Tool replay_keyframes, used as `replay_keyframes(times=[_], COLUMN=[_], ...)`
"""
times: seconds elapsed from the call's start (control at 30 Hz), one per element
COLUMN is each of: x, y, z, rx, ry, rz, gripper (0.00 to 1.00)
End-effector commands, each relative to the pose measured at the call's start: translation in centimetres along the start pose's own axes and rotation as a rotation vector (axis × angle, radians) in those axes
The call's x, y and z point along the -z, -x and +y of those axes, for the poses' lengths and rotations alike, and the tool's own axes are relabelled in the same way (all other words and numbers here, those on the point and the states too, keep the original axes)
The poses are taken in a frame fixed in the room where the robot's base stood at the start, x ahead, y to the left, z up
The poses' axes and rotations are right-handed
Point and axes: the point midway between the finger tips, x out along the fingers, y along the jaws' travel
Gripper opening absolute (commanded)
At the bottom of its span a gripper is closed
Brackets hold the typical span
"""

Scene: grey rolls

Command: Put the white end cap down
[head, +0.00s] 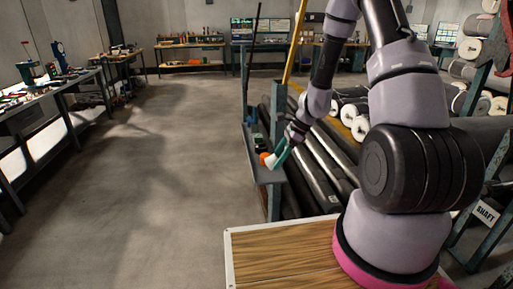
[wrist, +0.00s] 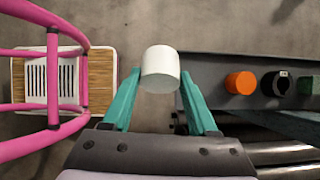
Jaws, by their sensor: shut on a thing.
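The white end cap (wrist: 160,70) is a short, plain cylinder held between the teal fingertips of my gripper (wrist: 160,78). In the head view, my gripper (head: 279,157) is over the near end of a narrow grey shelf (head: 269,177), with the white cap (head: 271,161) at its tips. In the wrist view, the cap appears just left of the end of the shelf (wrist: 212,70), with floor behind it. Its height relative to the shelf top is hard to tell. The fingers are shut on its sides.
On the shelf, an orange cap (wrist: 240,83), a black ring-like piece (wrist: 275,83) and a dark block (wrist: 307,85) stand in a row. The shelf is bare between its near end and the orange cap. Long dark rolls (head: 318,170) lie beside it.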

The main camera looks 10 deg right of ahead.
Motion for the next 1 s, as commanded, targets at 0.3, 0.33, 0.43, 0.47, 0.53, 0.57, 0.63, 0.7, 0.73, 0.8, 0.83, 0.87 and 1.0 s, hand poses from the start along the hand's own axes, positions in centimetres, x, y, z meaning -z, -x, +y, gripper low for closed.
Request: replay_keyframes(times=[0.3, 0.33, 0.43, 0.47, 0.53, 0.57, 0.63, 0.7, 0.73, 0.8, 0.83, 0.87, 1.0], x=[1.5, 1.7, 2.1, 2.2, 2.3, 2.4, 2.5, 2.6, 2.7, 2.8, 2.8, 2.9, 3.0], y=[-1.4, -1.5, -1.5, -1.5, -1.5, -1.5, -1.5, -1.5, -1.5, -1.5, -1.5, -1.5, -1.3], z=[1.3, 1.3, 1.2, 1.1, 1.0, 0.9, 0.8, 0.7, 0.6, 0.4, 0.3, 0.1, -0.7], rx=[-0.171, -0.176, -0.188, -0.190, -0.195, -0.196, -0.198, -0.200, -0.201, -0.202, -0.202, -0.202, -0.194], ry=[0.442, 0.464, 0.543, 0.558, 0.601, 0.618, 0.657, 0.694, 0.711, 0.756, 0.778, 0.801, 0.931], rz=[0.322, 0.337, 0.389, 0.398, 0.423, 0.435, 0.456, 0.477, 0.487, 0.511, 0.522, 0.534, 0.597], gripper=[0.23, 0.23, 0.23, 0.23, 0.23, 0.23, 0.23, 0.23, 0.23, 0.23, 0.23, 0.23, 0.23])
